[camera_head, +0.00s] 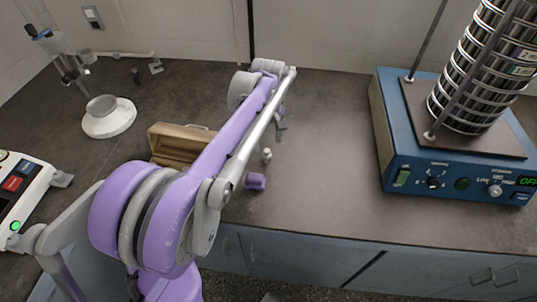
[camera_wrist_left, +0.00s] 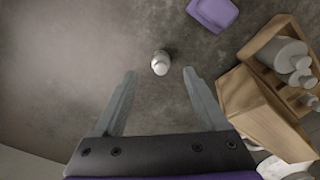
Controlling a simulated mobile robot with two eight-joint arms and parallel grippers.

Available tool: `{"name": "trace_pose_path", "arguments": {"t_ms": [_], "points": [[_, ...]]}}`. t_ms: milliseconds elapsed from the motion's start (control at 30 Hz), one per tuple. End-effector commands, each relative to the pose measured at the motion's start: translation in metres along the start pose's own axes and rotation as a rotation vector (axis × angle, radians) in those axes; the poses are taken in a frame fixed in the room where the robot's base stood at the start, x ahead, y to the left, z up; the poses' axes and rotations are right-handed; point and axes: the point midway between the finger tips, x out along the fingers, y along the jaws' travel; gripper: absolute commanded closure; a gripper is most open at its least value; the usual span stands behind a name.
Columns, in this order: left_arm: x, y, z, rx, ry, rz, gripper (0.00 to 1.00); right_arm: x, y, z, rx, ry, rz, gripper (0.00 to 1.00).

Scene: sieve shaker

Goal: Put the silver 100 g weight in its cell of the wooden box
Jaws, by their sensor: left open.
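The silver weight (camera_head: 267,155) stands on the dark bench, apart from the wooden box. In the left wrist view the weight (camera_wrist_left: 160,63) shows between and slightly beyond the two fingertips, touching neither. My left gripper (camera_head: 281,121) is open and empty; its fingers show clearly in the left wrist view (camera_wrist_left: 159,75). The wooden box (camera_head: 168,157) lies left of the weight in the head view, partly hidden by my left arm. In the left wrist view the box (camera_wrist_left: 262,45) is at the right, with several silver weights in it. Its free cell cannot be made out.
A small purple block-like object (camera_head: 255,181) lies near the weight, towards the bench's front edge. A blue sieve shaker (camera_head: 400,150) stands at the right. A white stand base (camera_head: 109,120) and a white instrument (camera_head: 30,190) are at the left. The bench between weight and shaker is clear.

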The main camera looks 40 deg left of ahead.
Motion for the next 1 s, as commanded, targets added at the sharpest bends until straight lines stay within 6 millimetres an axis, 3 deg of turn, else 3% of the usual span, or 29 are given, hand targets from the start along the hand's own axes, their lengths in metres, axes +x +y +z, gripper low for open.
{"name": "trace_pose_path", "arguments": {"t_ms": [567,867,1000], "points": [[0.068,-0.002,-0.004,0.003,0.001,0.001,0.26,0.008,0.000,0.004,0.000,-0.003,0.000,0.44],[0.073,-0.002,-0.004,0.003,0.001,0.001,0.26,0.008,0.000,0.004,0.000,-0.003,0.000,0.44],[0.073,-0.002,-0.004,0.003,0.001,0.001,0.49,0.008,0.000,0.004,0.000,-0.003,0.000,0.44]]}}
